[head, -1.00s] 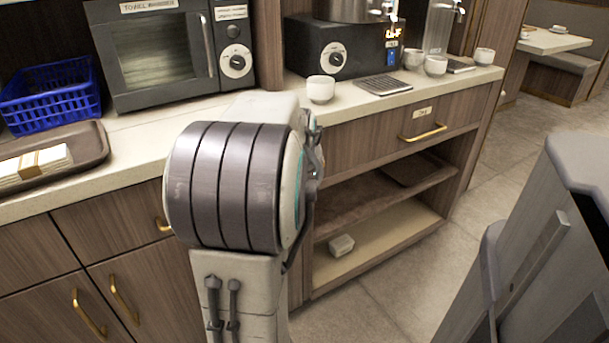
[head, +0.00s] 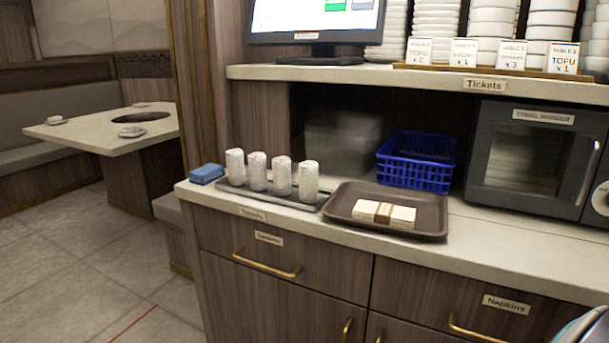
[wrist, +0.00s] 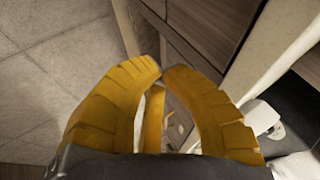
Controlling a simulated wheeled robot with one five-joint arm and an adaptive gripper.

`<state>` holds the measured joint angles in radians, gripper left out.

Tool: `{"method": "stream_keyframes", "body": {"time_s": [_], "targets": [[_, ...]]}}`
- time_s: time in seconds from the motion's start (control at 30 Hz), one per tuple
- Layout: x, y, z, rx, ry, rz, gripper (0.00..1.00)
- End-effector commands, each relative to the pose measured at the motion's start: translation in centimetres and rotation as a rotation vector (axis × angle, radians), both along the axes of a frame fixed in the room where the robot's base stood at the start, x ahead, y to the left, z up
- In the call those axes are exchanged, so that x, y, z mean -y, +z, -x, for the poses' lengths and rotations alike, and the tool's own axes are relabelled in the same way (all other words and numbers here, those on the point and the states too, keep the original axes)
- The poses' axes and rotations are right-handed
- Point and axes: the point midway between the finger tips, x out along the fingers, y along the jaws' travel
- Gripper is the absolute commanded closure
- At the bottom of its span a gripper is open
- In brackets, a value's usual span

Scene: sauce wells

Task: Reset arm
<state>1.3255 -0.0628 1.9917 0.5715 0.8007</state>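My gripper (wrist: 162,68) shows in the wrist view with curved yellow fingers. Their tips come together with almost no gap, and I see nothing held between them. It hangs in front of wooden cabinet fronts (wrist: 205,32), with grey floor tiles (wrist: 60,50) to the left. In the head view the gripper is out of sight; only a small piece of my arm shows at the bottom right corner.
A counter (head: 480,240) carries rolled white towels (head: 257,171) on a tray, a blue sponge (head: 206,173), a brown tray (head: 343,207), a blue basket (head: 415,170) and a towel warmer (head: 535,150). Floor (head: 70,260) is open at left.

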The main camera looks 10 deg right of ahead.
Motion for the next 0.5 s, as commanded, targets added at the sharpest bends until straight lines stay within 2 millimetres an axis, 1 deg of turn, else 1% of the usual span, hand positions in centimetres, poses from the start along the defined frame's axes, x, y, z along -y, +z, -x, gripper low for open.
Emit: {"method": "stream_keyframes", "body": {"time_s": [0.07,0.17,0.27,0.3,0.37,0.4,0.47,0.5], "targets": [[-0.7,0.8,-0.9,-0.008,0.033,-0.002,1.00],[-2.3,2.4,-2.9,-0.031,0.122,-0.008,1.00],[-5.4,4.5,-5.8,-0.070,0.267,-0.019,1.00],[-6.9,5.5,-7.1,-0.089,0.337,-0.022,1.00],[-9.5,6.9,-8.8,-0.121,0.451,-0.027,1.00],[-11.2,7.9,-9.8,-0.143,0.529,-0.029,1.00],[-13.9,9.1,-11.1,-0.176,0.647,-0.030,1.00],[-15.7,10.0,-11.8,-0.198,0.724,-0.030,1.00]]}}
